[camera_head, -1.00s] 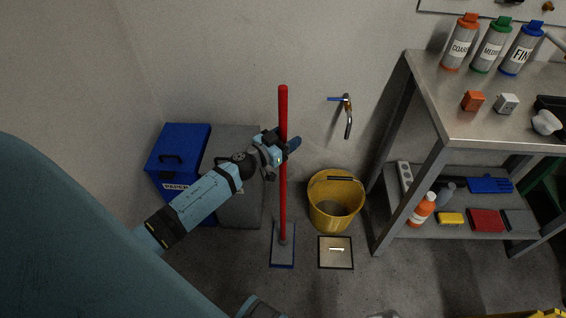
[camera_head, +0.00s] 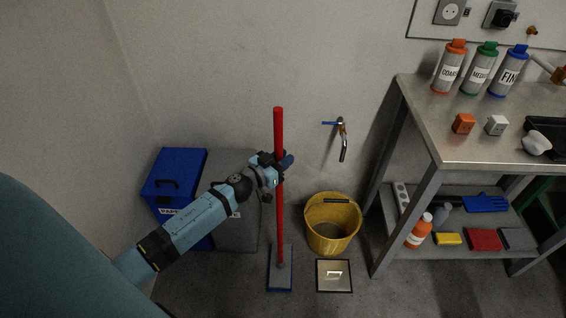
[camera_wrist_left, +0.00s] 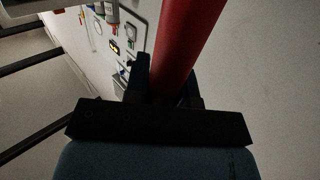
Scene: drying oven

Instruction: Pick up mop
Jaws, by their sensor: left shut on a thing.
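The mop has a red handle (camera_head: 279,215) and a flat grey-blue head (camera_head: 280,270) at the bottom. It stands upright by the back wall in the head view. My left gripper (camera_head: 279,165) is shut around the upper part of the handle. In the left wrist view the red handle (camera_wrist_left: 187,40) passes between the dark fingers of my left gripper (camera_wrist_left: 165,90). The head view does not show clearly whether the mop head touches the floor. My right gripper is not in view.
A yellow bucket (camera_head: 331,238) stands just right of the mop, with a floor plate (camera_head: 334,276) in front. A blue bin (camera_head: 172,183) and grey bin (camera_head: 232,229) stand left, behind my arm. A metal table (camera_head: 470,148) with bottles is at right. A tap (camera_head: 342,140) is on the wall.

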